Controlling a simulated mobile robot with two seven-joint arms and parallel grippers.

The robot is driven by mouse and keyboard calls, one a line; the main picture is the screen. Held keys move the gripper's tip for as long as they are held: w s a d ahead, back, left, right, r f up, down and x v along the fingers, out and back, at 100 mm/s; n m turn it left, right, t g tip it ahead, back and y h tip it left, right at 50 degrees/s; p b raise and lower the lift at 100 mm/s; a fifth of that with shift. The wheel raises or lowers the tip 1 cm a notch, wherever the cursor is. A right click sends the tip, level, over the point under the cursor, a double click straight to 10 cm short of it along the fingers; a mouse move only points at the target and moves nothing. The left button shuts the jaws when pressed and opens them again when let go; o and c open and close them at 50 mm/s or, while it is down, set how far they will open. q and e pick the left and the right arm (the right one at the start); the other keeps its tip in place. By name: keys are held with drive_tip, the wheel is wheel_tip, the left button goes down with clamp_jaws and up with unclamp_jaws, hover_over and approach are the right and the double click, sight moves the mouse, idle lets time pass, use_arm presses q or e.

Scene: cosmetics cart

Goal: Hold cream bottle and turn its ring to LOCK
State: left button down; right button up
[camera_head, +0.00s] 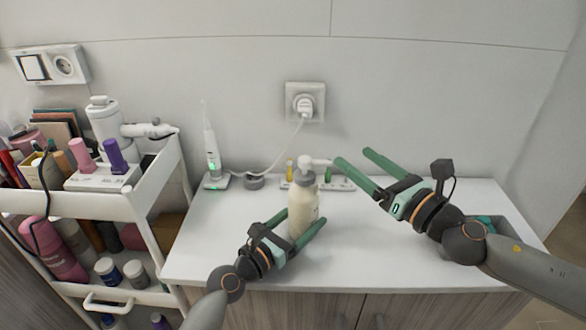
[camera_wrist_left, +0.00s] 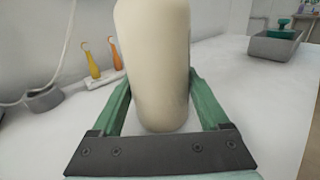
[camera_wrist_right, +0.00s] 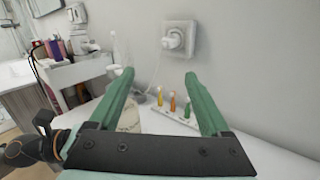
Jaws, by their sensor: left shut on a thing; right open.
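The cream bottle (camera_head: 303,206) stands upright on the white counter, with a grey ring (camera_head: 305,178) at its neck and a white pump head (camera_head: 312,163) on top. My left gripper (camera_head: 303,222) is shut on the bottle's body, one green finger on each side; the left wrist view shows the cream body (camera_wrist_left: 158,65) between the fingers. My right gripper (camera_head: 354,158) is open and empty, to the right of the pump head and about level with it. In the right wrist view the bottle (camera_wrist_right: 130,118) is partly hidden behind the left finger. The ring's markings are too small to read.
A white counter (camera_head: 390,262) has free room at the front and right. Behind the bottle lies a small rack (camera_head: 342,184) with coloured pieces. An electric toothbrush (camera_head: 211,150) stands at back left. A grey tray (camera_head: 490,222) is at right. A loaded cart (camera_head: 128,205) stands left.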

sight(300, 173)
drive_tip(key=s+a+f+n+g+y, duration=0.2)
drive_tip(key=s+a+f+n+g, duration=0.1)
drive_tip(key=s+a+f, duration=0.15)
drive_tip(key=x, duration=1.1)
drive_tip(key=shift+w+d+r, duration=0.1)
drive_tip(key=shift+w+r, duration=0.05)
drive_tip(key=shift+r, duration=0.05)
clamp_jaws()
